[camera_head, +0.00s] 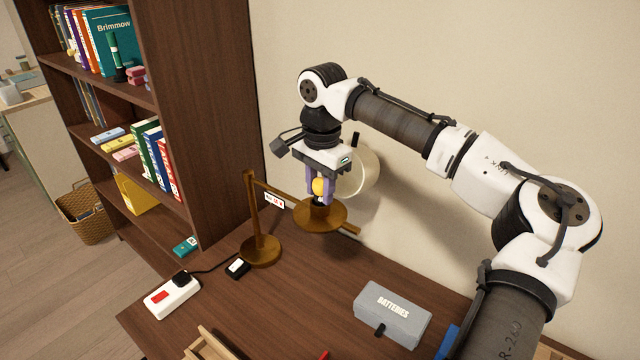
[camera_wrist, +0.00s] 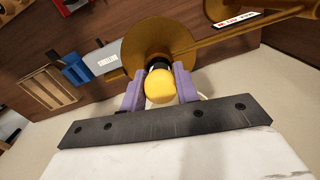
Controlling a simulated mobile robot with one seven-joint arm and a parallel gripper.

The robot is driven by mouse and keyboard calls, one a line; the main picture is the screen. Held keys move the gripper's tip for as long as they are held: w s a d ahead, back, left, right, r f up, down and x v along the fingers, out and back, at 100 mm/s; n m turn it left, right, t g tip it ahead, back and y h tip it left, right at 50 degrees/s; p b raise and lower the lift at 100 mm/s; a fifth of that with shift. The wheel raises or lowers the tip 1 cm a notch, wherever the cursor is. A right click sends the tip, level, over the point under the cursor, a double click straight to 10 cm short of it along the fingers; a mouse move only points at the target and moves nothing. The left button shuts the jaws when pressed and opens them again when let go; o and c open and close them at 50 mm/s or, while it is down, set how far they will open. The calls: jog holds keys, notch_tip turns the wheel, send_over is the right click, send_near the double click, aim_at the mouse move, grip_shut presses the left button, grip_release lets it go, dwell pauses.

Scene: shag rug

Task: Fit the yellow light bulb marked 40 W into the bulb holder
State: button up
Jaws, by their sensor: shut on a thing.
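The yellow light bulb (camera_head: 319,186) is between the purple fingers of my gripper (camera_head: 319,193), which is shut on it. It also shows in the wrist view (camera_wrist: 160,88), with its rounded yellow end towards the camera and a black part beyond it. No 40 W marking is legible. The bulb is roughly upright over the middle of the brass lamp's round shade (camera_head: 336,217), where the bulb holder is. The holder is mostly hidden by the bulb and fingers. I cannot tell whether the bulb's base is inside it or just above it.
The lamp's brass stand (camera_head: 261,250) and arm rise left of my gripper, with a small label (camera_head: 274,200). A grey batteries box (camera_head: 393,313) and a white switched socket (camera_head: 171,296) lie on the desk. A bookcase stands left; the wall is close behind.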

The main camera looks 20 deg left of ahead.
aim_at(321, 182)
jog(key=shift+f, duration=0.15)
jog(key=o, duration=0.9)
jog(key=shift+o, duration=0.2)
notch_tip(321, 182, up, 12)
jog(key=b, duration=0.2)
jog(key=shift+d+r, duration=0.15)
jog(key=shift+r, duration=0.05)
jog(key=shift+s, duration=0.1)
